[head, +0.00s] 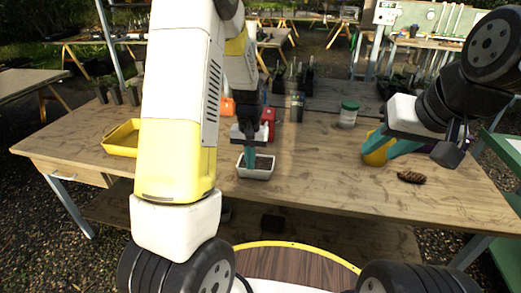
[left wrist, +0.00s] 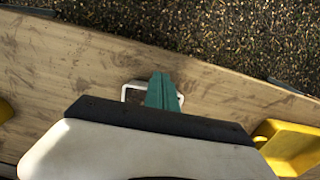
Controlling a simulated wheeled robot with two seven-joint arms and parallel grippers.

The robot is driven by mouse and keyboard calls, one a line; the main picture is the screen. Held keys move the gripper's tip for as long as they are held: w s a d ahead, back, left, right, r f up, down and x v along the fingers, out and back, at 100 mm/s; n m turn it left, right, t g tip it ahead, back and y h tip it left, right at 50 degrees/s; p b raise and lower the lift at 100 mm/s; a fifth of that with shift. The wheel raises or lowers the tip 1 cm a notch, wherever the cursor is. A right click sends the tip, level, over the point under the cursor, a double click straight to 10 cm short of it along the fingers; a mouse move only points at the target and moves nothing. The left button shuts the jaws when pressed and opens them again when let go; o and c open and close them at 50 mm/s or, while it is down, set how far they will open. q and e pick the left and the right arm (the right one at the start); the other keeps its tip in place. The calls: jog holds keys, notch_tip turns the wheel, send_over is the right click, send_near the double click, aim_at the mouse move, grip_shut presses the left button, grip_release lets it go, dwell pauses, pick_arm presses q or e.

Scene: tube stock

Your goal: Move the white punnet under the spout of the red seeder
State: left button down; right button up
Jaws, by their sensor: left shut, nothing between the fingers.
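The white punnet (head: 243,173) stands on the wooden table near its front edge, with dark fill inside. My left gripper (head: 250,166) is shut and empty, its teal fingers pointing down at the punnet. In the left wrist view the fingers (left wrist: 163,92) cover part of the punnet (left wrist: 125,91); whether they touch it I cannot tell. The red seeder (head: 269,117) stands just behind, mostly hidden by my left gripper; its spout cannot be made out. My right gripper (head: 378,156) is at the right, by a yellow object (head: 377,147); its finger gap is unclear.
A yellow tray (head: 121,139) lies at the left, partly behind my left arm. A jar with a green lid (head: 348,114) and a dark container (head: 297,106) stand at the back. A pine cone (head: 411,177) lies at the right. The table between punnet and cone is clear.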

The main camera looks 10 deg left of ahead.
aim_at(256, 167)
pick_arm(q)
notch_tip(256, 167, down, 8)
jog(key=shift+r, duration=0.25)
jog(key=shift+w+f, duration=0.25)
jog(key=shift+w, duration=1.75)
